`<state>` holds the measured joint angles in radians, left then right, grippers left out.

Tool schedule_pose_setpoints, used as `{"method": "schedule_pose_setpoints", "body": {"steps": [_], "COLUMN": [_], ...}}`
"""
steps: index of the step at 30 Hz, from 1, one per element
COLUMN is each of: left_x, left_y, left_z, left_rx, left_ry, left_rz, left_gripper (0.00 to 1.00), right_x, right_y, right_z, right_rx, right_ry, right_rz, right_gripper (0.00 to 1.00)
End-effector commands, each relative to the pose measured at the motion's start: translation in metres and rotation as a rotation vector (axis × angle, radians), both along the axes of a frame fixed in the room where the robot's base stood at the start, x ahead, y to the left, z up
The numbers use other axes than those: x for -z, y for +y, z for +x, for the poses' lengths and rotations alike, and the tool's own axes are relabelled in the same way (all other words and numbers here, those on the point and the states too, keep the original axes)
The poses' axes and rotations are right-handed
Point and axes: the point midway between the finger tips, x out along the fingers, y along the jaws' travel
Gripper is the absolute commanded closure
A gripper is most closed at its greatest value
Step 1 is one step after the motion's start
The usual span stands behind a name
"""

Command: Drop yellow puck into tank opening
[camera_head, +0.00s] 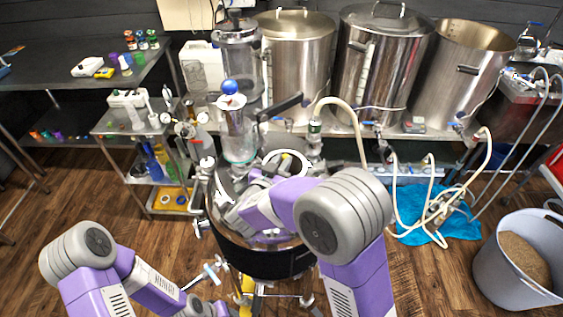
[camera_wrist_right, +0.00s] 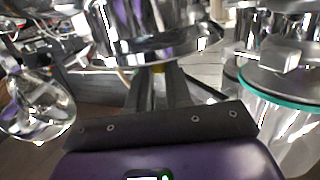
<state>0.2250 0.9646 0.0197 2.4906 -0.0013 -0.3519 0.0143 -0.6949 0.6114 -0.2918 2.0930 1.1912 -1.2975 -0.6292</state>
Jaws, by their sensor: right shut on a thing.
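A steel tank with a black band (camera_head: 262,262) stands directly in front of me, with shiny fittings crowded on its top. I cannot make out its opening. My right gripper (camera_wrist_right: 157,85) is over the tank top, below a shiny steel fitting in the right wrist view. It is shut on a yellow thing, likely the yellow puck (camera_wrist_right: 157,68), of which only a sliver shows between the fingertips. In the head view my right arm hides most of that gripper. My left gripper (camera_head: 215,307) is low at the bottom edge, partly cut off, its jaws unclear.
A clear cylinder (camera_head: 240,135) and a blue-knobbed fitting (camera_head: 230,88) rise at the tank's back left. Large steel kettles (camera_head: 375,65) stand behind on a bench. A grey bucket of grain (camera_head: 520,265) is at the right. A pale hose (camera_head: 345,108) arches beside the tank.

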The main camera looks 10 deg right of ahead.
Motion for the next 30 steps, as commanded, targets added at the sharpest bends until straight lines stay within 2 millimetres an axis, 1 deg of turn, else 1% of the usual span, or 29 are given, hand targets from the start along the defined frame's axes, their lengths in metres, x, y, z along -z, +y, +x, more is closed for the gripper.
{"method": "schedule_pose_setpoints", "body": {"steps": [1, 3, 20, 26, 27, 29, 30], "left_x": [0.0033, 0.0036, -0.0027, -0.0022, -0.0022, -0.0021, -0.0021], "left_y": [0.0, -0.0001, 0.0, 0.0, 0.0, -0.0001, -0.0001], "left_z": [0.0001, 0.0001, 0.0001, 0.0001, 0.0001, 0.0001, 0.0001], "left_rx": [0.0, 0.0, 0.0, 0.0, 0.0, 0.0, 0.0], "left_ry": [0.0, 0.0, 0.0, 0.0, 0.0, 0.0, 0.0], "left_rz": [0.0, 0.0, 0.0, 0.0, 0.0, 0.0, 0.0], "left_gripper": [0.57, 0.57, 0.57, 0.57, 0.57, 0.57, 0.57], "right_x": [0.0033, 0.0036, 0.0021, 0.0029, 0.0029, 0.0029, 0.0029], "right_y": [0.0, 0.0001, 0.0023, 0.0023, 0.0023, 0.0023, 0.0022], "right_z": [0.0, 0.0, -0.0025, -0.0027, -0.0027, -0.0026, -0.0027], "right_rx": [0.0, 0.0, -0.001, 0.0, 0.0, 0.0, 0.0], "right_ry": [0.0, 0.0, 0.001, 0.0, 0.0, 0.0, 0.0], "right_rz": [0.0, 0.0, -0.001, 0.0, 0.0, 0.0, 0.0], "right_gripper": [1.0, 1.0, 1.0, 1.0, 0.76, 0.67, 0.61]}}
